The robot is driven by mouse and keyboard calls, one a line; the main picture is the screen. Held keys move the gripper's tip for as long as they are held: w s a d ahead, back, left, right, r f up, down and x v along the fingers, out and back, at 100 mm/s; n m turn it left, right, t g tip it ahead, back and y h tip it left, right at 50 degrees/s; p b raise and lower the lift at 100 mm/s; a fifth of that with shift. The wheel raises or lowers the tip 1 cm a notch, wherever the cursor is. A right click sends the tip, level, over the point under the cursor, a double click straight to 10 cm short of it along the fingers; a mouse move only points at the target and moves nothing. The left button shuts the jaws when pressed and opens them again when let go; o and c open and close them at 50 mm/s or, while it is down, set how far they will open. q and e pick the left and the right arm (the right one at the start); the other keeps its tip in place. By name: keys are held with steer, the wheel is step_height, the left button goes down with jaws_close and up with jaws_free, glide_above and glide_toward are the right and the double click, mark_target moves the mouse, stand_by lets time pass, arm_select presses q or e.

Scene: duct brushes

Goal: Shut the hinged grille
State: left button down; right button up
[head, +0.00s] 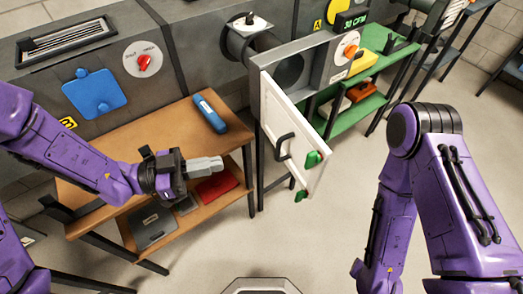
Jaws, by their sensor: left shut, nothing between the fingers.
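The hinged grille (286,138) is a white panel with a dark handle and green latches on its free edge. It stands swung open from a grey duct box (305,65), towards me. A dark round opening shows in the box behind it. My left gripper (218,163) is shut and empty, in front of the wooden bench, to the left of the grille and apart from it. My right arm is at the right of the head view, bent with its lower part pointing down. Its gripper does not show.
The wooden bench (165,133) holds a blue handheld device (210,113). Its lower shelf holds a red cloth (217,186) and a dark case (152,226). A green shelf unit (385,68) stands behind the grille. The floor between my arms is clear.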

arm_select(q)
steer(key=p+x, duration=0.1)
steer(key=x, duration=1)
steer(key=shift+d, duration=0.3)
steer(key=shift+w+f, duration=0.1)
